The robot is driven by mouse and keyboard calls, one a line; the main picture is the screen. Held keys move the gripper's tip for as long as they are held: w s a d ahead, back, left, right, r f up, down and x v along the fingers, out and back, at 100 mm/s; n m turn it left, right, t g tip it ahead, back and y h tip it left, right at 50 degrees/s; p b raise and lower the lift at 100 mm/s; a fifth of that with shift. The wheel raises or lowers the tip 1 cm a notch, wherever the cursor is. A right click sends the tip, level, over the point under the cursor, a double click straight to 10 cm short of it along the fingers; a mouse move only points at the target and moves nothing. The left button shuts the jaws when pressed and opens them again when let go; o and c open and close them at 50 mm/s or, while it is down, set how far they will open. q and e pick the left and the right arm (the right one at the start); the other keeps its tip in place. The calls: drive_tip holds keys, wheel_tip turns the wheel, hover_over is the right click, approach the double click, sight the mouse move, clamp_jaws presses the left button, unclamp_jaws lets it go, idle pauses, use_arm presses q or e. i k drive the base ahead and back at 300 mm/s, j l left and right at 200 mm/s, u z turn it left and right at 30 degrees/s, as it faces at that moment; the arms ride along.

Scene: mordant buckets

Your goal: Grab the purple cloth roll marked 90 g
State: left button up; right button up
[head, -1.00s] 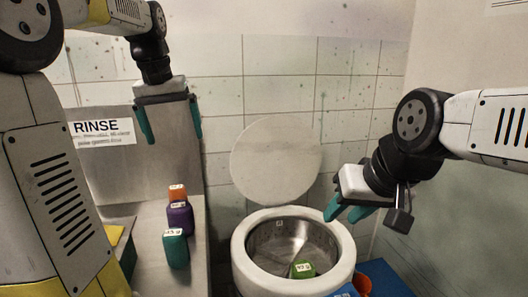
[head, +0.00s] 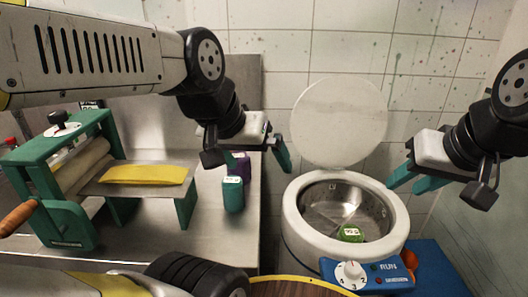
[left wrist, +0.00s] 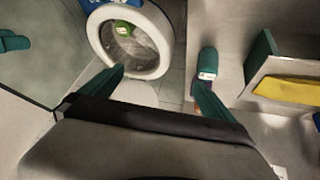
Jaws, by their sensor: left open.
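The purple cloth roll (head: 241,164) stands on the steel counter, partly hidden behind a teal roll (head: 233,196) and my left gripper; its mark cannot be read. In the left wrist view the teal roll (left wrist: 208,62) is beside one fingertip, with only a sliver of purple visible near that finger. My left gripper (head: 257,158) is open and empty, above and to the right of the rolls, near the counter's right edge. My right gripper (head: 412,178) is open and empty above the right rim of the white drum.
The white drum (head: 293,222) stands right of the counter with its round lid (head: 338,122) raised and a green roll (head: 351,233) inside. A blue control box (head: 385,278) sits in front. A teal wringer (head: 65,215) with yellow cloth (head: 145,174) occupies the counter's left.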

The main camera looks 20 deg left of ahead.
sight(243, 169)
drive_tip(key=k+j+u, duration=0.1)
drive_tip(key=k+j, duration=0.7)
drive_tip(key=j, duration=0.25)
drive_tip(key=i+j, duration=0.1)
drive_tip(key=j, duration=0.35)
drive_tip(key=i+j+u, duration=0.1)
drive_tip(key=j, duration=0.35)
drive_tip(key=i+j+u, duration=0.1)
drive_tip(key=j, duration=0.4)
drive_tip(key=i+j, duration=0.15)
drive_tip(key=j, duration=0.25)
